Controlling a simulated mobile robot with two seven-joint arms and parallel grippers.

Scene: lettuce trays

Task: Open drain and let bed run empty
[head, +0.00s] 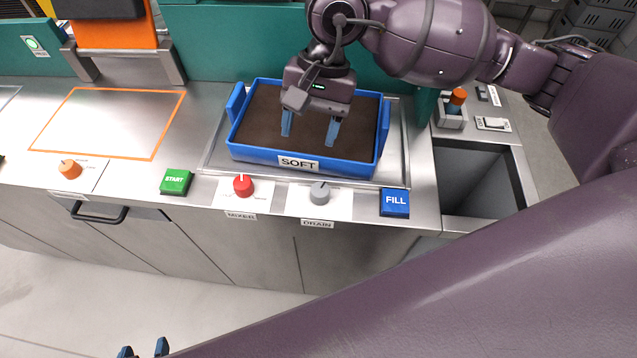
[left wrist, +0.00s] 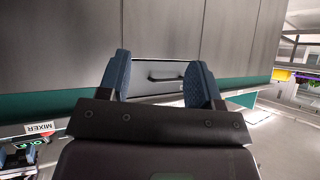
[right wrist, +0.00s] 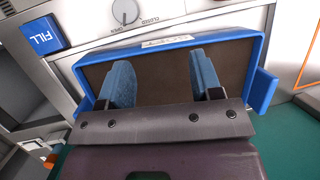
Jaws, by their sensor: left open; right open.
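The grey drain knob (head: 320,192) sits on a white plate above the DRAIN label (head: 317,224). It also shows at the top of the right wrist view (right wrist: 125,12), with OPEN and CLOSED printed around it; its exact setting is unclear. A blue tray (head: 257,155) labelled SOFT, filled with flat brown material, stands in the shallow metal bed (head: 398,150). My right gripper (head: 310,137) is open and empty above the tray, fingers pointing down, behind the knob. My left gripper (head: 144,350) is open and empty, low in front of the counter, far from the knob.
A red mixer knob (head: 243,184) and green START button (head: 176,181) are left of the drain knob; a blue FILL button (head: 394,202) is right. A deep open bin (head: 480,180) lies further right. My left gripper faces a cabinet with a dark handle (left wrist: 165,77).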

